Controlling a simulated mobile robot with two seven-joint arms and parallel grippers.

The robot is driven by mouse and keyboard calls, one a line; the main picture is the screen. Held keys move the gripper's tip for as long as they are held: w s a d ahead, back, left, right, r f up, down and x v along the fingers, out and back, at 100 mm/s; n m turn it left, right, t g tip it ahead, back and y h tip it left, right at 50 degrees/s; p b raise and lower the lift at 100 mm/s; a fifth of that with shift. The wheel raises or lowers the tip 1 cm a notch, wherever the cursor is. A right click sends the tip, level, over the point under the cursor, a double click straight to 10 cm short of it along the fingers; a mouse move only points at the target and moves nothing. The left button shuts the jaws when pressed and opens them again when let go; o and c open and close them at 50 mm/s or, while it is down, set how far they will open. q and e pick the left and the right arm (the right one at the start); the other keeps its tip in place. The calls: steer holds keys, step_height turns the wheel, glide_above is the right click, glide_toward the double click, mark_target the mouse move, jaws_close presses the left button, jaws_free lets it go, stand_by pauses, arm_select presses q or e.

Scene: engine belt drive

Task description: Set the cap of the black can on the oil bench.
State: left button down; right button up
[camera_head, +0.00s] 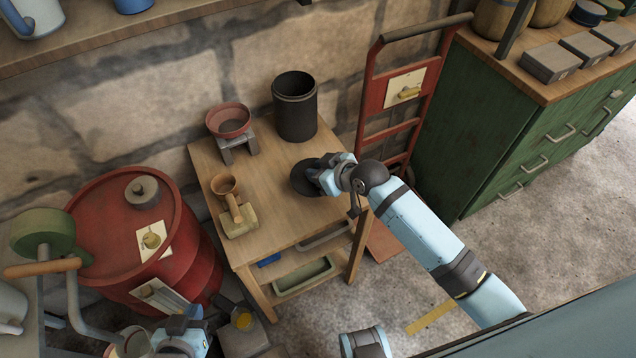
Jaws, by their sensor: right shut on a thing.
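The black can (295,112) stands upright and open-topped at the back right of the wooden oil bench (283,208). Its round dark cap (303,178) is in front of the can, flat over the bench top near the right edge. My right gripper (320,176) is shut on the cap from the right and hides part of it. I cannot tell whether the cap touches the bench. My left gripper (180,338) is low at the bottom left, away from the bench; its fingers are not clear.
A red funnel on a stand (229,122) and a brown funnel-shaped piece on a block (228,192) occupy the bench's left side. A red drum (122,225) stands left, a red hand truck (375,110) behind right, and a green cabinet (500,130) further right. The bench's middle is clear.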

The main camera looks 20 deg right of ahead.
steer(key=shift+f, duration=2.4)
steer(key=shift+f+b, duration=0.1)
steer(key=shift+b, duration=0.2)
steer(key=o, duration=0.9)
steer(key=p+v, duration=0.1)
steer(key=v, duration=1.1)
steer(key=s+f+m+h, duration=0.1)
steer(key=s+f, duration=0.2)
steer(key=s, duration=0.2)
steer(key=s+f+m+t+h, duration=0.1)
steer(key=s+f, duration=0.1)
steer(key=s, duration=0.3)
steer(key=s+a+f+m+h, duration=0.1)
steer(key=s+f+m, duration=0.1)
steer(key=s+f, duration=0.1)
steer(key=shift+s+a+f+t, duration=0.1)
steer(key=shift+s+f+t, duration=0.1)
steer(key=shift+s, duration=0.25)
steer(key=shift+s+f+t, duration=0.1)
steer(key=shift+s+f, duration=0.05)
steer(key=shift+s, duration=0.3)
